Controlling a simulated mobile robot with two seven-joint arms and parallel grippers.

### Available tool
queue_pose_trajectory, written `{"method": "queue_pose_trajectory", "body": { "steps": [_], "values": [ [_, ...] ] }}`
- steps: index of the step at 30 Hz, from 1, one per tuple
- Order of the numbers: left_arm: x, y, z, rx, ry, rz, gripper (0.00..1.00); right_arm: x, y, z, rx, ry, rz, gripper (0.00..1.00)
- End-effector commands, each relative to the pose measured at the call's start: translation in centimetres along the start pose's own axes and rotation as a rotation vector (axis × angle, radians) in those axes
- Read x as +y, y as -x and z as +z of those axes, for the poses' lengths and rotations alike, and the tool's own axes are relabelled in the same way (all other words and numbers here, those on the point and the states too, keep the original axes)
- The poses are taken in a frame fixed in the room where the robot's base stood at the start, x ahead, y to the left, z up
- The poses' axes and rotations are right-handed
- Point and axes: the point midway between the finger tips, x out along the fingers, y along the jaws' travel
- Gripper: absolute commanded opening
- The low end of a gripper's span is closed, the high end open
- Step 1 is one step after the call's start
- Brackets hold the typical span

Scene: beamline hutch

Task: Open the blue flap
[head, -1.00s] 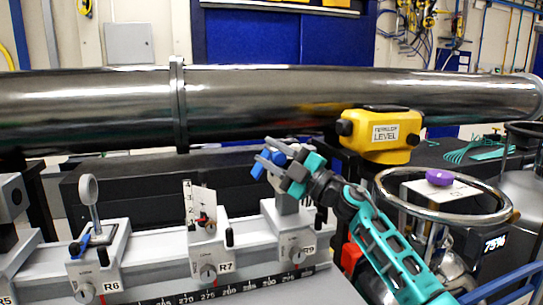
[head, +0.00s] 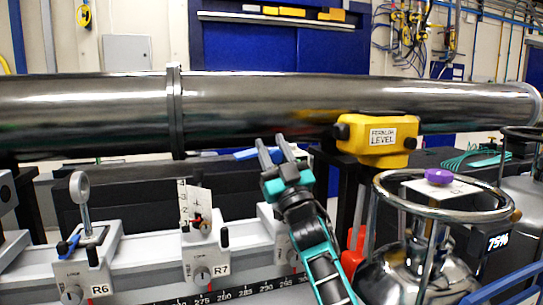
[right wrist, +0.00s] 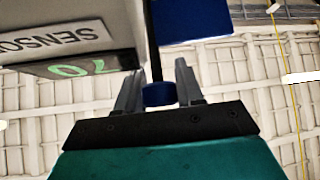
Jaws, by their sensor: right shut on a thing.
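The blue flap (head: 247,154) shows as a thin blue strip beside my right gripper's fingertips in the head view. In the right wrist view it is a flat blue panel (right wrist: 192,20) beyond the fingers, beside a dark rod. My right gripper (head: 274,144) points up below the beam pipe. In the right wrist view its fingers (right wrist: 158,92) are either side of a small blue knob (right wrist: 158,95) at the end of the rod, and shut on it. The sensor box (right wrist: 65,38) stands left of the flap there. The fingers hide part of the flap in the head view. My left gripper is out of view.
A large steel pipe (head: 270,105) crosses behind. A yellow level (head: 375,140) stands close on the right. A gas cylinder (head: 415,265) with a round guard ring is at front right. Rail carriers (head: 203,250) stand to the left on the graduated rail.

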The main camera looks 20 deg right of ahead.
Motion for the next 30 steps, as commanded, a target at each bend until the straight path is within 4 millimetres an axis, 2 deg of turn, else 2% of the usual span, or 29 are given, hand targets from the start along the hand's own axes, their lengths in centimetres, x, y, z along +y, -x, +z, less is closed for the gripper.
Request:
{"method": "queue_pose_trajectory", "body": {
  "steps": [22, 23, 29, 30],
  "values": [
    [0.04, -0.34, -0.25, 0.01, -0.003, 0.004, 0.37, 0.02, 0.05, 0.02, 0.001, -0.065, 0.062, 0.0],
    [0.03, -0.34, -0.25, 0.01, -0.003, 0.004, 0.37, 0.02, 0.05, 0.02, 0.001, -0.064, 0.062, 0.39],
    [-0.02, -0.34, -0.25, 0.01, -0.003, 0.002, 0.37, 0.05, 0.03, 0.0, 0.001, -0.064, 0.062, 0.58],
    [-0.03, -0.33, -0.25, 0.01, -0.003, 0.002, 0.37, 0.06, 0.02, 0.0, 0.001, -0.064, 0.062, 0.58]
  ]
}}
